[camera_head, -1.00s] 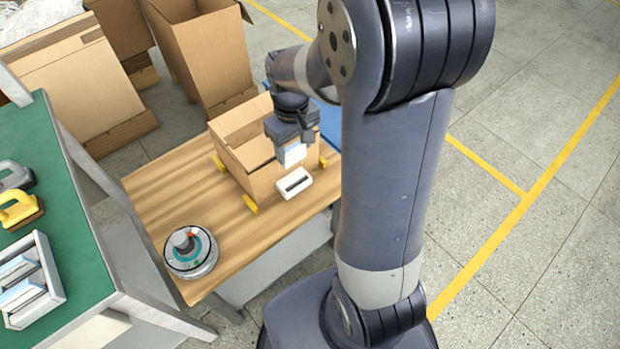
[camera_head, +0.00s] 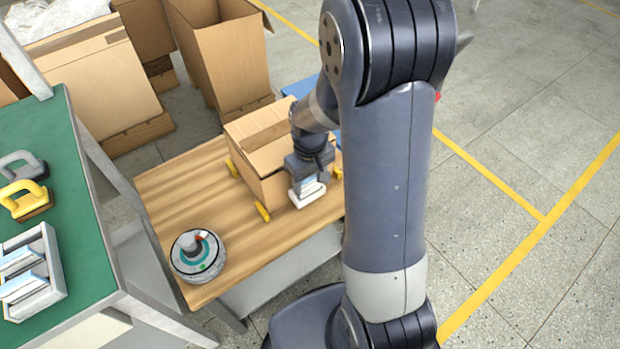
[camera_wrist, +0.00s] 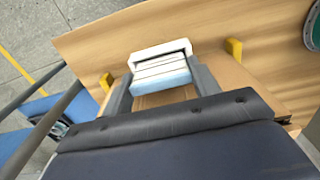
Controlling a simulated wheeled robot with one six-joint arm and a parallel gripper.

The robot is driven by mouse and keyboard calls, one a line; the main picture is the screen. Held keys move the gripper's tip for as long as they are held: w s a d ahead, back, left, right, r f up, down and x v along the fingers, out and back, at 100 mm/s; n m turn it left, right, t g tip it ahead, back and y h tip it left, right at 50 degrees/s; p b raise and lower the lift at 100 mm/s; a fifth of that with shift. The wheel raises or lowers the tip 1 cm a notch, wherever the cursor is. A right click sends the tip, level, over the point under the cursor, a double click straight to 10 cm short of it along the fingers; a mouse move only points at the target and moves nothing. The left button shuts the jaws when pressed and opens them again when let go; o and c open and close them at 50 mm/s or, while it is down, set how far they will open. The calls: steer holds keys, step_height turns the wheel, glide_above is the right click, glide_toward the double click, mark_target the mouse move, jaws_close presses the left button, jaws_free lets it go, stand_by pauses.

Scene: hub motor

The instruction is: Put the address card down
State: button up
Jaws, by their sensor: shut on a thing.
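My gripper (camera_head: 308,178) is shut on the address card (camera_wrist: 162,82), a white and light blue piece between the two grey fingers in the wrist view. The gripper points down over the wooden table, in front of the cardboard box (camera_head: 272,182). The card is at the white slotted holder (camera_wrist: 160,50), which stands on the table. In the head view the card and the holder (camera_head: 308,200) overlap below the gripper. I cannot tell how deep the card sits in the slot, as its lower edge is hidden.
Yellow corner blocks (camera_head: 262,212) stand around the box. A round grey and teal device (camera_head: 197,255) is at the table's (camera_head: 165,200) front left. A green bench (camera_head: 75,210) with brushes and a white rack (camera_head: 40,290) is at left. The table's middle is clear.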

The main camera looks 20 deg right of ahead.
mark_target(310, 179)
steer(key=shift+s+f+b, duration=0.1)
steer(key=shift+f+b, duration=0.3)
steer(key=shift+f, duration=0.2)
steer(key=o, duration=0.9)
steer(key=shift+s+f, duration=0.15)
steer(key=shift+s, duration=0.05)
steer(key=shift+o, duration=0.2)
step_height(310, 179, up, 14)
steer(key=p, duration=0.3)
steer(key=shift+w+f, duration=0.2)
steer(key=shift+w, duration=0.1)
steer(key=shift+f, duration=0.1)
step_height(310, 179, down, 13)
steer(key=b, duration=0.2)
steer(key=shift+r+b, duration=0.2)
steer(key=shift+b, duration=0.1)
steer(key=shift+s, duration=0.15)
